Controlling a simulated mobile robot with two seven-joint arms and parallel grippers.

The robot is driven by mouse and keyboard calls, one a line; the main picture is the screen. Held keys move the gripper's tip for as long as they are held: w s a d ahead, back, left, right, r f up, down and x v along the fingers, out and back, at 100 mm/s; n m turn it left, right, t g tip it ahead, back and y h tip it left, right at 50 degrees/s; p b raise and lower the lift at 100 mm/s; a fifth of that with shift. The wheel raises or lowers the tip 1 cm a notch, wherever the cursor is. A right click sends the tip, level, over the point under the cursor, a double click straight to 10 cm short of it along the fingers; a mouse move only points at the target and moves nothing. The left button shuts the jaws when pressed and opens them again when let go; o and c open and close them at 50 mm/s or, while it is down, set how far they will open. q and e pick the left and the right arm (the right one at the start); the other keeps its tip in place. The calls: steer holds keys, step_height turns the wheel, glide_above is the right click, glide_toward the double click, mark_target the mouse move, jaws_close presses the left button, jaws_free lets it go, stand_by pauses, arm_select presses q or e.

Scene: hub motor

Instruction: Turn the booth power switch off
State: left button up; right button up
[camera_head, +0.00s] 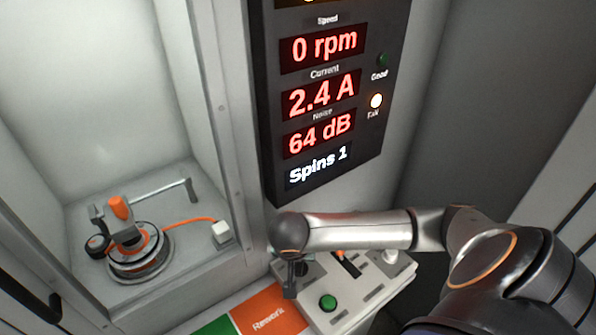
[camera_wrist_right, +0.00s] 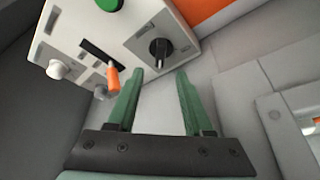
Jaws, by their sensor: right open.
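The control box (camera_head: 335,310) stands at the bottom middle of the head view. A black rotary switch (camera_wrist_right: 160,48) with a pointer-like handle sits on its face in the right wrist view; I cannot read a label that names it as the booth power switch. My right gripper (camera_wrist_right: 158,76) is open and empty, its green fingers pointing toward the box face, with the black switch just beyond and between the fingertips. In the head view my right wrist covers the area around that switch. My left gripper is not in view.
A display (camera_head: 320,90) stands behind, reading 0 rpm, 2.4 A and 64 dB. A motor with an orange clamp (camera_head: 121,207) sits in the booth at left.

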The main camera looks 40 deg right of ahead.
mark_target(300, 264)
steer(key=x, duration=0.8)
jaws_close()
stand_by(0.5)
